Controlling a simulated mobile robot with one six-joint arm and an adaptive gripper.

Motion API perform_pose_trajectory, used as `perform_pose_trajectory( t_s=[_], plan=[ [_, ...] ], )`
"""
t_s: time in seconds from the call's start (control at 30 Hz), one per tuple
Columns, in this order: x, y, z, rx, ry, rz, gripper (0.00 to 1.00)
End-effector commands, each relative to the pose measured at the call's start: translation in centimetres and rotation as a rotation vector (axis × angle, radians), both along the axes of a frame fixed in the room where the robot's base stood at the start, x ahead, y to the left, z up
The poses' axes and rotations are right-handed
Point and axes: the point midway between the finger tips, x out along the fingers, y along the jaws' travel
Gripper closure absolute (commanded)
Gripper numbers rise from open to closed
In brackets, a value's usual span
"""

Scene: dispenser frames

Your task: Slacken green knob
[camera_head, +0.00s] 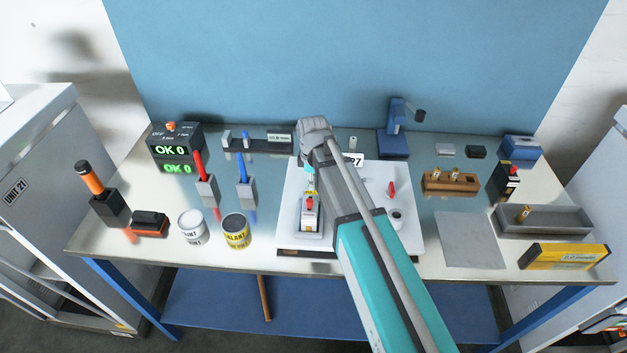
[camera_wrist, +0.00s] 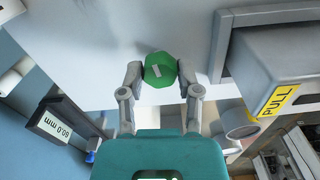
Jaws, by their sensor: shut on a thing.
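The green knob (camera_wrist: 159,71) is in the wrist view, faceted, with a pale mark on its face. My gripper (camera_wrist: 160,76) has one finger on each side of the knob, and both fingertips press against its sides. The knob stands at a white panel (camera_wrist: 110,35). In the head view my arm hides the knob and the gripper's fingers, over the white base board (camera_head: 286,215) in the middle of the table.
A grey housing with a yellow PULL label (camera_wrist: 278,101) stands close to the right of the knob in the wrist view. In the head view, paint tins (camera_head: 236,231) stand left of the board and a red lever (camera_head: 391,188) stands right of my arm.

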Motion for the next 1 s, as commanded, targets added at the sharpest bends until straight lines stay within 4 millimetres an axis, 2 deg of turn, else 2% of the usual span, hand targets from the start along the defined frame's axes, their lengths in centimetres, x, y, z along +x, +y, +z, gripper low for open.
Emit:
perform_pose_trajectory(
  t_s=[0.37, 1.0],
  plan=[
    [-0.03, -0.03, -0.01, -0.003, 0.001, -0.16, 1.0],
    [-0.06, 0.02, -0.01, -0.002, 0.001, -0.739, 1.0]
  ],
)
